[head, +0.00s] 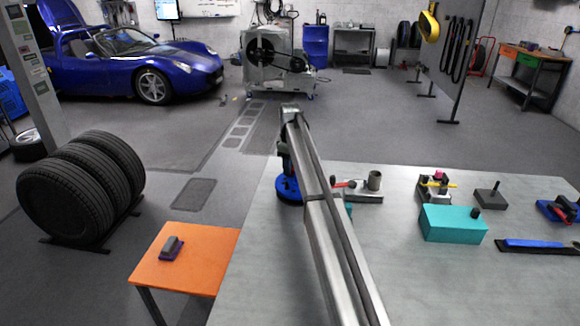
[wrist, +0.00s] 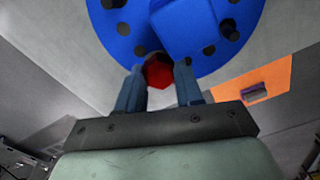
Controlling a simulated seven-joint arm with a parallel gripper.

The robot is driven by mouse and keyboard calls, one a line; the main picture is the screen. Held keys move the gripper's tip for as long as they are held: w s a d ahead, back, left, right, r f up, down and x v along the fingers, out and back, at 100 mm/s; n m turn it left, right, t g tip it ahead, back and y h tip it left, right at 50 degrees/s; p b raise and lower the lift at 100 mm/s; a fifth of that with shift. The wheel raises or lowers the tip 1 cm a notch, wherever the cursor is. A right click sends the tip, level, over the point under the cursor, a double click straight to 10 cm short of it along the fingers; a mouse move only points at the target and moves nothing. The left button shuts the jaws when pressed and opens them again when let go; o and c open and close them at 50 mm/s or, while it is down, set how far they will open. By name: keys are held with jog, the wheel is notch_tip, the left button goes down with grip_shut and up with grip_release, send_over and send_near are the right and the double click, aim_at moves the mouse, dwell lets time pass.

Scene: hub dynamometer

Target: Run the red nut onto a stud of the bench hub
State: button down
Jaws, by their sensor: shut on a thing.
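The bench hub (wrist: 105,20) is a blue disc with a raised middle block and several dark round spots around it. One spot at the right looks like a protruding stud (wrist: 228,30); whether the others are studs or holes is unclear. The red nut (wrist: 158,73) sits between the two blue fingers of my gripper (wrist: 159,78), which is shut on it. The nut overlaps the hub's near rim in the wrist view; I cannot tell whether it touches. In the head view the hub (head: 288,191) is at the bench's left edge, partly behind my arm, which hides the nut.
The grey bench (head: 390,270) also holds a fixture with a red-handled tool (head: 365,188), a teal box (head: 452,223), a small dark block (head: 489,195) and a blue-black bar (head: 540,246). An orange side table (head: 205,270) with a purple-based block (head: 171,248) stands left. The near bench is clear.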

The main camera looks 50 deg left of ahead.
jog(key=m, duration=1.3)
jog(key=shift+m, duration=0.4)
jog(key=c, duration=0.9)
grip_release()
jog(key=shift+o, duration=0.5)
jog(key=o, duration=0.5)
jog(key=shift+f, duration=0.1)
jog(key=shift+c, duration=0.2)
notch_tip(320, 180, up, 14)
